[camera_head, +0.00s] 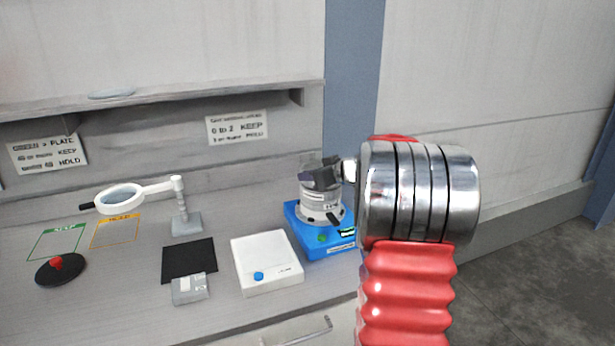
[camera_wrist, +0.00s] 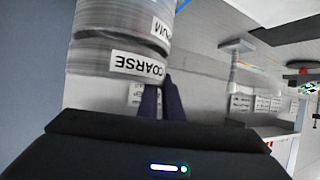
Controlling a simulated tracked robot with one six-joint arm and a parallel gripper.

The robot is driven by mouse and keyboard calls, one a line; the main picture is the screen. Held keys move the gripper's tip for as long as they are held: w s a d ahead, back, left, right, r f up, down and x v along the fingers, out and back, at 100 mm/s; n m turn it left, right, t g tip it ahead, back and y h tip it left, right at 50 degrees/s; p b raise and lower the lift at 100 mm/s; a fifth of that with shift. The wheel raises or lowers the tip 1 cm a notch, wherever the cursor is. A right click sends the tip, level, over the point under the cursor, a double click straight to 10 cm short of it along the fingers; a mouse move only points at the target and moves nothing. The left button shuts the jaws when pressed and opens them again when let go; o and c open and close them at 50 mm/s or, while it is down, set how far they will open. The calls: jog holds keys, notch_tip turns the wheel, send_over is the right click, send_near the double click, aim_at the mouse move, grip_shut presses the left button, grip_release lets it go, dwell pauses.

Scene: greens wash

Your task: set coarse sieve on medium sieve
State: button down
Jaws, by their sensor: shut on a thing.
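The coarse sieve (camera_wrist: 88,60) is a silver ring with a COARSE label, upside down in the wrist view. The medium sieve (camera_wrist: 90,18), its label partly cut off, is directly against or very near it, below it in the room. I cannot tell whether the rims are fully seated. My gripper (camera_wrist: 160,90) is shut on the coarse sieve beside its label.
A white box with a blue knob (camera_head: 266,262) is left of the shaker. Further left are a black mat (camera_head: 189,260), a clear packet (camera_head: 190,289), a magnifier (camera_head: 121,198) on a stand and a black disc with a red knob (camera_head: 61,270). A wall shelf (camera_head: 200,96) runs behind.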

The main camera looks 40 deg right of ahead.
jog(key=shift+f, duration=0.55)
dwell(0.6)
jog(key=c, duration=1.9)
grip_release()
jog(key=shift+o, duration=0.2)
jog(key=shift+s, duration=0.1)
jog(key=v, duration=1.3)
jog(key=shift+s+r, duration=0.15)
jog(key=shift+s, duration=0.15)
